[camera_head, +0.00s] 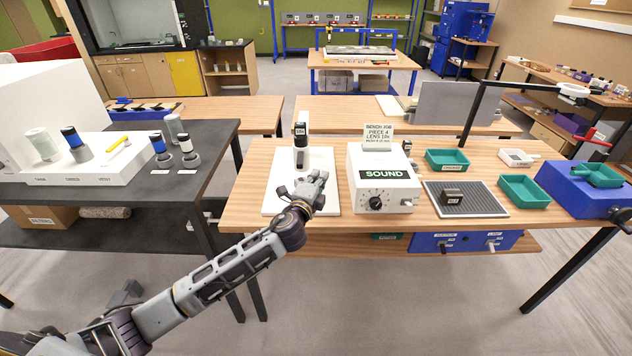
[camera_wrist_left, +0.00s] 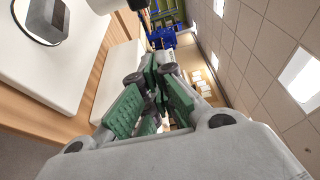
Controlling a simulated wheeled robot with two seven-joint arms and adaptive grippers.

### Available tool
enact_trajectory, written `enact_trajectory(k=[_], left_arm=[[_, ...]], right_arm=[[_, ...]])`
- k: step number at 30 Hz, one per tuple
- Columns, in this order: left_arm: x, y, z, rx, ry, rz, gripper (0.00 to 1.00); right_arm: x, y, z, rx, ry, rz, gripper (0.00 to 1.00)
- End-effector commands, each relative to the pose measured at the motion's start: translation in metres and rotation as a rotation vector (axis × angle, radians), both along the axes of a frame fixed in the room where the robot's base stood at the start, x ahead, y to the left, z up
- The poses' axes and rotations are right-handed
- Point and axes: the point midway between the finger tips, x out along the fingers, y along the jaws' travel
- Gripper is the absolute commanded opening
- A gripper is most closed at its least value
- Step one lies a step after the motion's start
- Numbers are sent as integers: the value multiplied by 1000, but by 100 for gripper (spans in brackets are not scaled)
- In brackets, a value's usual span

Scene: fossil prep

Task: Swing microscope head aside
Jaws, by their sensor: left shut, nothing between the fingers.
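The microscope looks to be the white and black upright (camera_head: 301,157) marked 10x, standing on a white base plate (camera_head: 274,201) on the wooden bench. My left gripper (camera_head: 318,182) is above the front right part of that plate, a little right of and in front of the upright, and looks apart from it. In the left wrist view its green-padded fingers (camera_wrist_left: 150,105) are close together with nothing between them. The upright's lower part is partly hidden behind the gripper. My right gripper is not in view.
Green trays (camera_head: 447,160) and a grey mat (camera_head: 488,209) lie farther right. A black table (camera_head: 190,184) on the left holds lens-like cylinders (camera_head: 75,145).

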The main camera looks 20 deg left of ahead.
Motion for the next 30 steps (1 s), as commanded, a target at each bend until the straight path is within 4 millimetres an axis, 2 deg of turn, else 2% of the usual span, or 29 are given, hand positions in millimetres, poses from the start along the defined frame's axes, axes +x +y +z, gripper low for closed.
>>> enact_trajectory(k=[15, 30], left_arm=[[41, -3, 1, 0, -1, -1, 0], [29, 33, 0, 1, 1, -1, 0]], right_arm=[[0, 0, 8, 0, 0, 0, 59], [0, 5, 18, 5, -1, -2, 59]])
